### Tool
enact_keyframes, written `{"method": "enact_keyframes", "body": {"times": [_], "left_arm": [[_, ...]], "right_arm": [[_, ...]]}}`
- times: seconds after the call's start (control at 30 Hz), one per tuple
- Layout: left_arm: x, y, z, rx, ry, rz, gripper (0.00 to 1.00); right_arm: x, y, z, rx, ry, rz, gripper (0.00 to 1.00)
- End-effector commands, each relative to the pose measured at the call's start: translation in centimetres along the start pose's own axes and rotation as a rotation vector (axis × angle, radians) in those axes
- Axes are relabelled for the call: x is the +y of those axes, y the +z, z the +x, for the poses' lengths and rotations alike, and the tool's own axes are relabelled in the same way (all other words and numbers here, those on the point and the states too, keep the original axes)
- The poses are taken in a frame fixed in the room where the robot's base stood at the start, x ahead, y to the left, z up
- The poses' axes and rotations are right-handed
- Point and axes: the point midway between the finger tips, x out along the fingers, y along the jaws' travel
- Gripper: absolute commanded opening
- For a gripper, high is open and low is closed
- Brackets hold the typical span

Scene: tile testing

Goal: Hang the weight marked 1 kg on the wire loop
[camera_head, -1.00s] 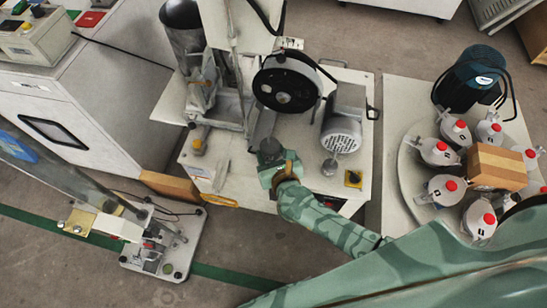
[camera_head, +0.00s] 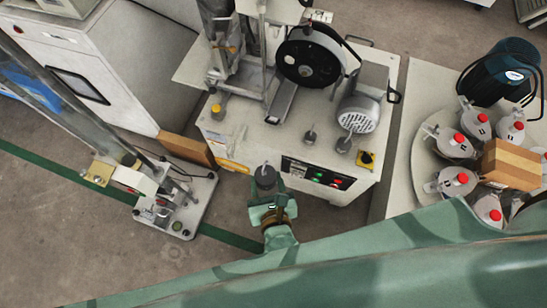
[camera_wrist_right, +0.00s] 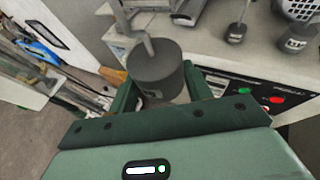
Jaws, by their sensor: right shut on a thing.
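My right gripper (camera_head: 267,197) is shut on a dark grey cylindrical weight (camera_head: 265,179) with a thin hook or stem on top. It holds the weight upright, clear of the bench, in front of the white machine bench. In the right wrist view the weight (camera_wrist_right: 157,68) sits between the two green fingers (camera_wrist_right: 160,92). A small label shows low on its side, but I cannot read it. Two smaller grey weights (camera_head: 310,137) (camera_head: 344,144) stand on the bench top. I cannot make out the wire loop. My left gripper is not in view.
The white machine bench (camera_head: 236,130) carries a black wheel (camera_head: 309,57), a motor (camera_head: 358,112) and a button panel (camera_head: 318,174). A low test stand (camera_head: 176,207) is on the floor at left, below a slanted beam. White jugs (camera_head: 454,142) surround a box at right.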

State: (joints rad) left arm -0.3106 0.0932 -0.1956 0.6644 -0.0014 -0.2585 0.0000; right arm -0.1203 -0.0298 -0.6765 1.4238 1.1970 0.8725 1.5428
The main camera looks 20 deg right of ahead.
Motion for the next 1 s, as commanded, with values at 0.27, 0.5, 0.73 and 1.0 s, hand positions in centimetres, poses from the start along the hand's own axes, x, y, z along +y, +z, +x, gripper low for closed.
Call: {"method": "enact_keyframes", "body": {"times": [0.27, 0.5, 0.73, 1.0], "left_arm": [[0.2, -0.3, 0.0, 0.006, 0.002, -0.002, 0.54], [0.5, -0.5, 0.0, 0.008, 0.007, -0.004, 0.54], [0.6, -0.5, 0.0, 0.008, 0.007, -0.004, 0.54], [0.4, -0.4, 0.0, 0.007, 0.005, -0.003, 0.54]], "right_arm": [[0.8, -0.3, -1.2, -0.006, 0.009, -0.003, 0.0], [-1.6, 0.5, -1.3, -0.008, -0.024, 0.013, 0.0], [-6.0, 6.0, -2.4, -0.012, -0.204, 0.094, 0.0], [-10.9, 14.8, -4.8, -0.015, -0.509, 0.226, 0.0]]}}
